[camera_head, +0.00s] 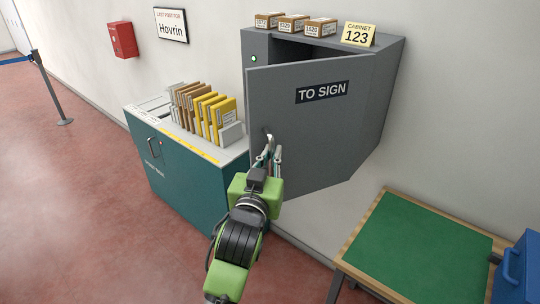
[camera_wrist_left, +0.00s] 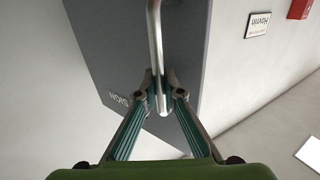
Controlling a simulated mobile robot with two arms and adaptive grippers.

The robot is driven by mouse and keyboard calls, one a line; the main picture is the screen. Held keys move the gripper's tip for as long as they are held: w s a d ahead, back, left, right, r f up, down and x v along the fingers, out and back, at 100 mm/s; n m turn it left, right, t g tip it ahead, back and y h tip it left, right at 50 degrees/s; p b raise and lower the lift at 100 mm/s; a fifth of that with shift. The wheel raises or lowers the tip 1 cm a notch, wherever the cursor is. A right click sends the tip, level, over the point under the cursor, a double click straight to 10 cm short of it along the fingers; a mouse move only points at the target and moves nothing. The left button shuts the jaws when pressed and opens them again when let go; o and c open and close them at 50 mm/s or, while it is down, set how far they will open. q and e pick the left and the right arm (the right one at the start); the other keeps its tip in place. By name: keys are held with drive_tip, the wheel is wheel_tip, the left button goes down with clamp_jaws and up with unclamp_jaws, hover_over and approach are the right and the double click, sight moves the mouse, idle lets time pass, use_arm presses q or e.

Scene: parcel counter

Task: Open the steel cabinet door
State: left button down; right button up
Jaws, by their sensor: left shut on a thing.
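The grey steel cabinet (camera_head: 385,100) is fixed at the wall, with a yellow "CABINET 123" sign on top. Its door (camera_head: 330,140), marked "TO SIGN", stands partly open, with a dark gap showing behind its top edge. My left gripper (camera_head: 273,150) is at the door's left edge, shut on the door handle (camera_head: 268,133). In the left wrist view the gripper (camera_wrist_left: 160,98) has its two fingers on either side of the metal handle bar (camera_wrist_left: 154,40), near its end. The door (camera_wrist_left: 120,60) fills the area behind it. My right gripper is not in view.
Small boxes (camera_head: 290,24) stand on top of the cabinet. A teal counter (camera_head: 190,180) with upright envelopes is at the left of the door. A green-topped table (camera_head: 415,245) with a blue case (camera_head: 520,268) is at lower right. Red floor is open at left.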

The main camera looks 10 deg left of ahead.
use_arm(q)
drive_tip(key=c, duration=2.2)
unclamp_jaws()
drive_tip(key=shift+a, duration=0.1)
drive_tip(key=shift+o, duration=0.2)
drive_tip(key=s, duration=1.2)
drive_tip(key=shift+a, duration=0.25)
